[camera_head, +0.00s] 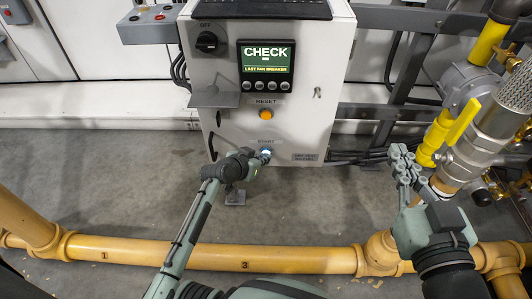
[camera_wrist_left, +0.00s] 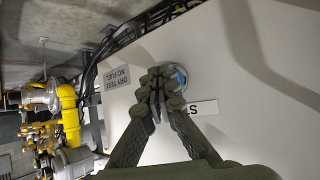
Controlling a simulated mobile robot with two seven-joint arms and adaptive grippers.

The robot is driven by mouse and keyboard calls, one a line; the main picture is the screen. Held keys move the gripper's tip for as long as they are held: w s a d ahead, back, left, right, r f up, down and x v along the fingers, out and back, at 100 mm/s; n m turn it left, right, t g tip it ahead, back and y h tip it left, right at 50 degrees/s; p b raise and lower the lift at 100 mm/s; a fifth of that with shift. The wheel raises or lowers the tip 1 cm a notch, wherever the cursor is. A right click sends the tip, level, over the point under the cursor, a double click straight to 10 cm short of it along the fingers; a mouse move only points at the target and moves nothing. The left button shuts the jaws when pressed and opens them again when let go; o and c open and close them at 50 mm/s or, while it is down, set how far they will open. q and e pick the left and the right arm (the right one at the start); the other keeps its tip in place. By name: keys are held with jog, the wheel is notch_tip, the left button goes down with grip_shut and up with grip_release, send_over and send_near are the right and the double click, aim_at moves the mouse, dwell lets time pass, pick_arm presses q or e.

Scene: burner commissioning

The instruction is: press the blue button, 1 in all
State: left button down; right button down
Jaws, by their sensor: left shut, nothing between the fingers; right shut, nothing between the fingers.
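The blue button (camera_head: 266,151) is on the front of the white control cabinet, just under the START label. In the left wrist view its blue rim (camera_wrist_left: 182,73) shows behind my fingertips, which hide most of it. My left gripper (camera_head: 260,157) is shut and empty, its tips at the button. I cannot tell whether they touch it or whether it is pushed in. My right gripper (camera_head: 402,162) is shut and empty, held well to the right of the cabinet near the yellow valve.
The cabinet's screen (camera_head: 267,65) reads "CHECK" and "LAST FAN BREAKER". An orange RESET button (camera_head: 266,114) sits above the blue one, and a black knob (camera_head: 207,42) is at OFF. A yellow pipe (camera_head: 215,255) crosses the floor in front. Yellow valve piping (camera_head: 455,130) stands at right.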

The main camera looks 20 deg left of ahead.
pick_arm(q)
jog(key=shift+w, duration=0.2)
dwell(0.4)
jog(key=shift+s+d+p, duration=0.2)
jog(key=shift+s+p, duration=0.45)
jog(key=shift+s, duration=0.25)
